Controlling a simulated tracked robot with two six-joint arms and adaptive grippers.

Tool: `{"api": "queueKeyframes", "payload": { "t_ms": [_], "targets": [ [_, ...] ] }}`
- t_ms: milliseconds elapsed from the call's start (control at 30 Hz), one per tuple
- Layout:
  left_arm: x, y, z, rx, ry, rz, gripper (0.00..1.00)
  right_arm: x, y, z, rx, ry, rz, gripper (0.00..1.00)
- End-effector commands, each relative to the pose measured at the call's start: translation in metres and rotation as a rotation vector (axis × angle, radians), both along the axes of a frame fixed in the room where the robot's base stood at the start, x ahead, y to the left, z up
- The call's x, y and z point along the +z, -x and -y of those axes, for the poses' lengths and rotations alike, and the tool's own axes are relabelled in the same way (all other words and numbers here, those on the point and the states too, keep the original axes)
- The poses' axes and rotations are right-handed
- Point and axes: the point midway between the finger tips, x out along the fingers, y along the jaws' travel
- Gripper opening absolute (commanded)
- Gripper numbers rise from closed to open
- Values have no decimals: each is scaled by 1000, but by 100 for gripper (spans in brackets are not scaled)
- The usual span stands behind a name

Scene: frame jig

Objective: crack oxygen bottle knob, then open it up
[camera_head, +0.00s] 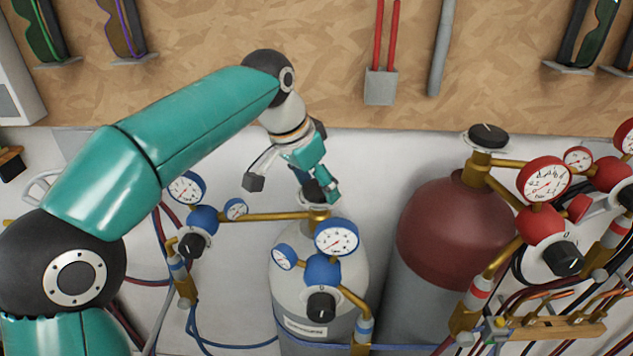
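The oxygen bottle appears to be the light grey-white cylinder (290,270) with blue-rimmed gauges; its label is too small to read. Its black top knob (314,190) sits above the brass valve (317,211) and is partly hidden by my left gripper. My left gripper (318,188) reaches down from above with teal fingers at the knob. One finger is at the knob's right side; the other is mostly hidden, so I cannot tell whether they grip it. My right gripper is not in view.
A dark red cylinder (455,225) with a black knob (487,136) and red gauges (545,180) stands to the right. A blue regulator (322,270) with a black dial (321,306) is on the grey bottle's front. Hoses (235,347) run below. A wooden board (330,60) is behind.

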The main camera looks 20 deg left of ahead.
Motion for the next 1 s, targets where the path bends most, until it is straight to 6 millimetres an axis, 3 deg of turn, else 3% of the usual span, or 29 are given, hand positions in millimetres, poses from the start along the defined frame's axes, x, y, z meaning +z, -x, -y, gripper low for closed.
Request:
{"api": "queueKeyframes", "payload": {
  "t_ms": [33,200,567,1000],
  "targets": [
    [0,0,0,0,0,0,54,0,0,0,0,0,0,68],
    [0,0,0,0,0,0,29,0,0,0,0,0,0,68],
    [1,0,1,69,-1,2,29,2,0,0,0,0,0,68],
    [2,1,4,354,-1,3,29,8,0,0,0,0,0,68]
  ]
}}
